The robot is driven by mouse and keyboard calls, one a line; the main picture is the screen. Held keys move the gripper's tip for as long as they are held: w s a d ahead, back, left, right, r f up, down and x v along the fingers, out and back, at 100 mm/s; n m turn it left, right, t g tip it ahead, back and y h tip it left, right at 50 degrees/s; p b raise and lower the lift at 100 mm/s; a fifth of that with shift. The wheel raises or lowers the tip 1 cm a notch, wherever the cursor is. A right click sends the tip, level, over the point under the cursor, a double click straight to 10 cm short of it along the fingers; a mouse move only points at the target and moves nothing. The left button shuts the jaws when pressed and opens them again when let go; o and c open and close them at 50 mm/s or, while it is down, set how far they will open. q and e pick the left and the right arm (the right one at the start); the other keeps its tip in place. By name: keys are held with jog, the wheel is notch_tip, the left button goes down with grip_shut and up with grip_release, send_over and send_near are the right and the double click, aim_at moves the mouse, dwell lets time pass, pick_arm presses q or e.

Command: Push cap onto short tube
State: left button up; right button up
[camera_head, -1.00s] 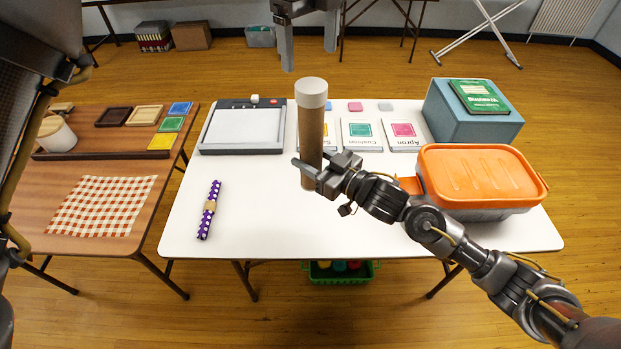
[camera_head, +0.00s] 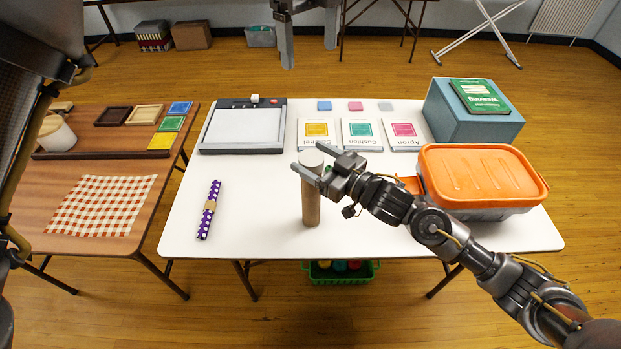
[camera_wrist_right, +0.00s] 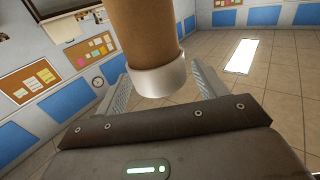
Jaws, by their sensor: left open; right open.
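A brown cardboard tube (camera_head: 311,208) is upright above the middle of the white table, its lower end at or just over the tabletop. A white cap (camera_head: 311,157) is on its top end. My right gripper (camera_head: 318,170) is open around the tube's upper end, partly hiding it. In the right wrist view, the tube (camera_wrist_right: 146,30) and its white cap (camera_wrist_right: 160,79) are between the spread fingers, with gaps beside them. My left gripper (camera_head: 309,58) is open and empty, high above the far edge of the table.
An orange-lidded box (camera_head: 480,175) stands at right, near my right forearm. A blue box (camera_head: 470,112) with a green book stands behind it. A paper trimmer (camera_head: 243,127), cards (camera_head: 361,133) and a purple dotted roll (camera_head: 209,210) lie around. The front middle of the white table (camera_head: 255,225) is clear.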

jog(key=b+v, duration=0.1)
jog(key=v, duration=0.9)
jog(key=shift+b, duration=0.4)
jog(key=shift+a, duration=0.1)
